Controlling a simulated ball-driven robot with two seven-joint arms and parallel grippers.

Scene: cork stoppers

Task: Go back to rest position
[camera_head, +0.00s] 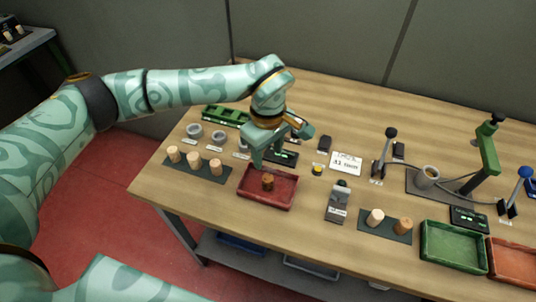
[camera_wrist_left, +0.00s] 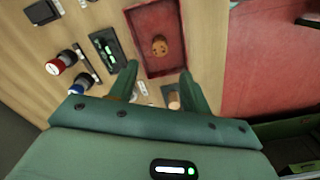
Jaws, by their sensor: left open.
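My left gripper (camera_head: 280,148) hangs over the table behind the dark red tray (camera_head: 283,203), with its jaws open. In the left wrist view the left gripper (camera_wrist_left: 160,85) has two spread fingers with nothing held between them. A brown cork stopper (camera_head: 267,183) stands in the red tray, apart from the fingers; the cork (camera_wrist_left: 160,46) also shows in the left wrist view inside the tray (camera_wrist_left: 141,20). My right gripper is not in view.
Several pale corks (camera_head: 194,161) stand on a dark mat at the left. Two corks (camera_head: 375,217) stand on another mat at the right. A green tray (camera_head: 453,247), an orange tray (camera_head: 510,262), and a green-armed press (camera_head: 488,150) are further right. Levers rise behind.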

